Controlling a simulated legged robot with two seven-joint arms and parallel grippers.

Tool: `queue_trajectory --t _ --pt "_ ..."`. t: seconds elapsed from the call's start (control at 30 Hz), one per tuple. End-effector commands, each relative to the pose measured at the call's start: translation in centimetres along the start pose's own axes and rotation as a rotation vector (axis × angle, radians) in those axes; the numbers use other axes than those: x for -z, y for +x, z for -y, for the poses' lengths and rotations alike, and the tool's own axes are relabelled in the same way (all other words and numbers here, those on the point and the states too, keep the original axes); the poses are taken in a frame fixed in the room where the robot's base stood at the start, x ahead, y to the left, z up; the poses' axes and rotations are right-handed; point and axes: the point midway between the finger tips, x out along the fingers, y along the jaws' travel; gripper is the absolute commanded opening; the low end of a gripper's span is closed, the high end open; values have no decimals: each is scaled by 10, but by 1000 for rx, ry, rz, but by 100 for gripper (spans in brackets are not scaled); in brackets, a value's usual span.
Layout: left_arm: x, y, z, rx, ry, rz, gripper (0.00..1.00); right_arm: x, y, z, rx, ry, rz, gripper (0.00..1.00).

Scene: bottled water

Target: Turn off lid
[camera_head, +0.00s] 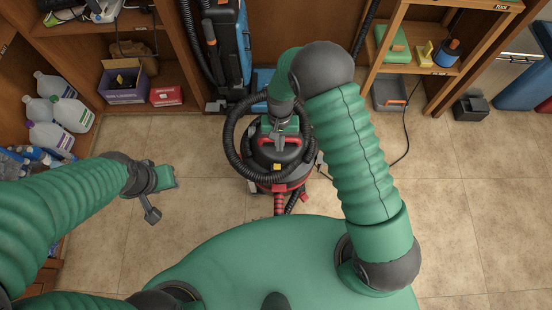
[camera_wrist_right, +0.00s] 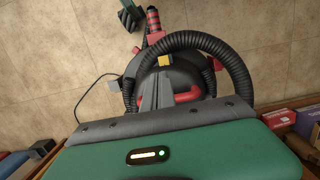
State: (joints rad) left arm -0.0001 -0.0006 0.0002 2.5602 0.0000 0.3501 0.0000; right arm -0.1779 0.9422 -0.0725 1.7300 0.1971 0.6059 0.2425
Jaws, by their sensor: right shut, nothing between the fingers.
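A black and red canister vacuum cleaner (camera_head: 277,165) stands on the floor at the middle of the head view. Its round dark top has a red handle (camera_head: 278,141) and a yellow square. It also shows in the right wrist view (camera_wrist_right: 172,82). My right gripper (camera_head: 279,134) is over the vacuum's top, shut and empty. It hides part of the top, and I cannot tell whether it touches it. My left gripper (camera_head: 166,195) hangs over bare floor at the left, its two parts apart and nothing between them.
A black hose (camera_head: 231,140) loops around the vacuum. A blue upright cleaner (camera_head: 226,45) stands behind. A wooden shelf (camera_head: 400,15) is back right.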

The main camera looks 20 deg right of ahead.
Motion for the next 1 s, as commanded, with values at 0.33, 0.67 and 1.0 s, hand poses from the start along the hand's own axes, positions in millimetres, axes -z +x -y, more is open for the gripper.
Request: queue_trajectory --t 0.33,0.67,1.0 --pt "-2 7 0 0 0 0 36 2 24 -2 1 0 5 0" --pt "-6 27 0 0 0 0 36 2 96 -2 0 -1 5 0" --pt "-9 40 0 0 0 0 36 2 140 -1 2 -1 2 0"
